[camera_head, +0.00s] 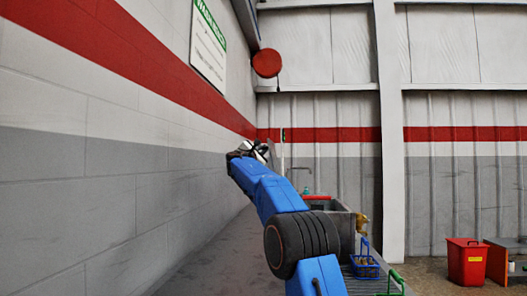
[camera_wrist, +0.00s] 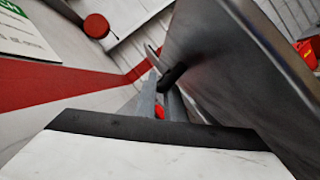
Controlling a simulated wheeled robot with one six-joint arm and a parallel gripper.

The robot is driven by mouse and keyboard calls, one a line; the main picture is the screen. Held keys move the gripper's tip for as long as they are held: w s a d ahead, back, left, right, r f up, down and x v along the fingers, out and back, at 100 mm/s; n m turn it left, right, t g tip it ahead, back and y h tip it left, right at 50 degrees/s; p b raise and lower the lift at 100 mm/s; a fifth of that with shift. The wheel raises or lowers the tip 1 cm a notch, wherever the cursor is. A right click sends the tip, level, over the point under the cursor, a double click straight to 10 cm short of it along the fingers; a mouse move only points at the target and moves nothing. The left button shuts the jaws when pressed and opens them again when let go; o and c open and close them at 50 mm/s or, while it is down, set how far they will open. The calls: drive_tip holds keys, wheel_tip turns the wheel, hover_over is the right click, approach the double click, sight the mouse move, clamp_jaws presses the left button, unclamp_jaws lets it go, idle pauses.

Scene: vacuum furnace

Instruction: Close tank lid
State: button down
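A large flat dark grey panel (camera_wrist: 235,65), which looks like the tank lid, fills the right of the wrist view, tilted and very close. I cannot tell how far it is open. In the head view a grey metal tank (camera_head: 343,222) stands to the right of my blue arm and is partly hidden by it. My gripper (camera_head: 262,150) is at the far end of the arm, close to the left wall. In the wrist view its narrow fingers lie left of the panel. Whether they touch it or are open or shut is unclear.
The block wall (camera_head: 90,180) runs close along the left. A round red object (camera_head: 267,63) hangs above. A blue basket (camera_head: 365,267), a green-handled basket (camera_head: 392,280) and a red bin (camera_head: 467,262) stand at lower right. Floor around the bin is partly clear.

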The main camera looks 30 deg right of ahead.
drive_tip(key=s+d+f+m+g+y, duration=0.1)
drive_tip(key=s+d+m+g, duration=0.1)
drive_tip(key=s+d+m, duration=0.5)
drive_tip(key=s+d+m+g, duration=0.2)
drive_tip(key=s+d+m, duration=0.15)
drive_tip(key=d, duration=0.65)
drive_tip(key=s+d+f+m+y, duration=0.2)
drive_tip(key=s+d+f+m, duration=0.1)
drive_tip(key=f, duration=0.5)
drive_tip(key=s+d+f+m+y, duration=0.2)
drive_tip(key=s+d+f+m, duration=0.2)
drive_tip(key=d+f, duration=0.3)
drive_tip(key=shift+s+d+f, duration=0.3)
drive_tip(key=shift+s+f, duration=0.2)
drive_tip(key=shift+s, duration=0.1)
